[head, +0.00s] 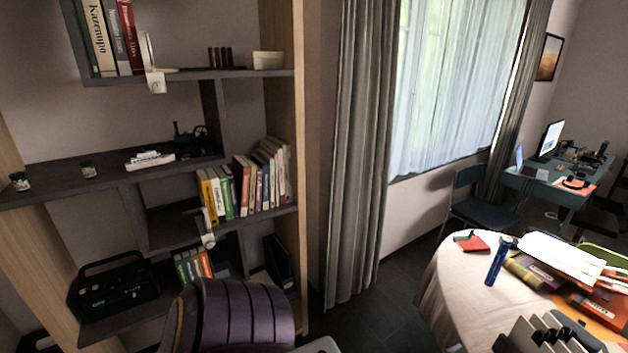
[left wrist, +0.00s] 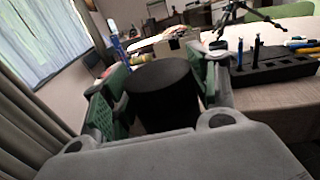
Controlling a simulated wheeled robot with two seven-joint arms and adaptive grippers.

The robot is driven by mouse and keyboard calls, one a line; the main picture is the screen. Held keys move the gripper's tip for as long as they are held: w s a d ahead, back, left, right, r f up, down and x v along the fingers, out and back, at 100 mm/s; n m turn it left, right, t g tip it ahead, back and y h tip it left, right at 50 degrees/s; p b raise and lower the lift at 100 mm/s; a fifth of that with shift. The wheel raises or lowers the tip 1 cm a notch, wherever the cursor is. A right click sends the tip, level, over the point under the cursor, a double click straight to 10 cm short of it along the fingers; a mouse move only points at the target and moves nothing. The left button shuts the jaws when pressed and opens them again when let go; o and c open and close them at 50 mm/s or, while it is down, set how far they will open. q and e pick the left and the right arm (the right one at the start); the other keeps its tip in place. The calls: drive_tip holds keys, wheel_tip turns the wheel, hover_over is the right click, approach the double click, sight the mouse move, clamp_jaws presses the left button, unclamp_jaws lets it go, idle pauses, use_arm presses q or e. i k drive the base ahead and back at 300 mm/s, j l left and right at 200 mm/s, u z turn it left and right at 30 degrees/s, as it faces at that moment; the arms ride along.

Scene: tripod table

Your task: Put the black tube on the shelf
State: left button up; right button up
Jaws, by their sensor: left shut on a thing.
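The black tube (left wrist: 163,92) shows in the left wrist view as a wide dark cylinder between the green-padded fingers. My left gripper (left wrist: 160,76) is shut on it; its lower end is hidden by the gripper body. The head view does not show the tube or my left gripper clearly. The dark grey shelf unit (head: 62,184) fills the left of the head view, with several levels in a pale wooden frame.
Books (head: 222,192), small jars (head: 88,170) and a black radio (head: 115,287) occupy parts of the shelves. The middle-left level has bare room. A purple chair (head: 232,318) stands before the lower shelves. A cluttered round table (head: 447,272) is at right.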

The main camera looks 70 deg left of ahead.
sight(69, 171)
drive_tip(key=j+u, duration=0.15)
drive_tip(key=u, duration=0.35)
drive_tip(key=i+j+u, duration=0.1)
drive_tip(key=u, duration=0.4)
drive_tip(key=i+u, duration=0.1)
drive_tip(key=u, duration=0.4)
drive_tip(key=i+j+u, duration=0.1)
drive_tip(key=u, duration=0.35)
drive_tip(key=i+u, duration=0.15)
drive_tip(key=u, duration=0.35)
drive_tip(key=i+u, duration=0.1)
drive_tip(key=u, duration=0.4)
drive_tip(key=l+u, duration=0.15)
drive_tip(key=u, duration=0.35)
drive_tip(key=i+l+u, duration=0.15)
drive_tip(key=u, duration=0.35)
